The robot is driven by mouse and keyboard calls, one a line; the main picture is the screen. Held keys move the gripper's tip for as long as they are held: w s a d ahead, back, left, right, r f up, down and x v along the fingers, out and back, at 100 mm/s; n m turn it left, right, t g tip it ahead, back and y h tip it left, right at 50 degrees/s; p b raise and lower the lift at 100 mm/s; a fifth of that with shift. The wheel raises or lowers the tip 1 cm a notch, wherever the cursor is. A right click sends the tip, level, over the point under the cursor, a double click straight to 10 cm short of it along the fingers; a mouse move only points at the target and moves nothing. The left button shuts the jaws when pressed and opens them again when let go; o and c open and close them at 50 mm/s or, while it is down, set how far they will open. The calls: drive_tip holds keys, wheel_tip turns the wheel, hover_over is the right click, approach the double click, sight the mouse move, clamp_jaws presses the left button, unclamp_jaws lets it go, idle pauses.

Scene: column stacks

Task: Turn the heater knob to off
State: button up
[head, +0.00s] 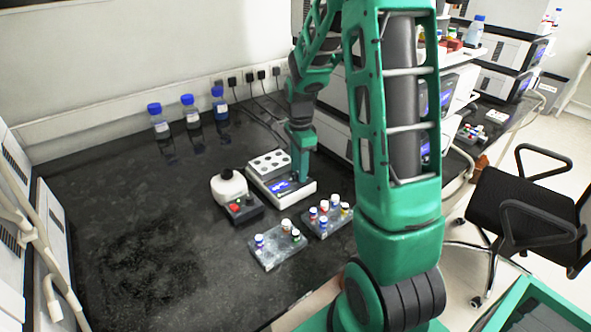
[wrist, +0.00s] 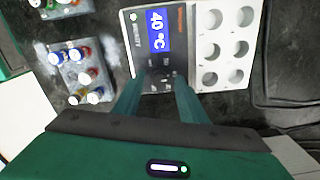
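The heater (head: 305,187) is a white block with a grey panel, standing on the black bench in the head view. Its lit blue display (wrist: 158,30) reads 40 °C in the wrist view. The knob area (wrist: 161,76) is a dark patch below the display, small and blurred, so its setting cannot be read. My gripper (head: 302,178) points down onto the heater's front panel. In the wrist view its two green fingers (wrist: 160,88) stand apart on either side of the knob area. Whether they touch the knob cannot be told.
A white well block (wrist: 225,48) sits on the heater. A small device with a red button (head: 237,207) stands at its left. Two vial racks (head: 268,257) (head: 322,228) are in front. Blue-capped bottles (head: 190,115) stand by the wall. The bench's left part is clear.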

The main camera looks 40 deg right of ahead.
drive_tip(key=shift+f, duration=0.1)
clamp_jaws()
drive_tip(key=shift+a, duration=0.25)
drive_tip(key=shift+d, duration=0.15)
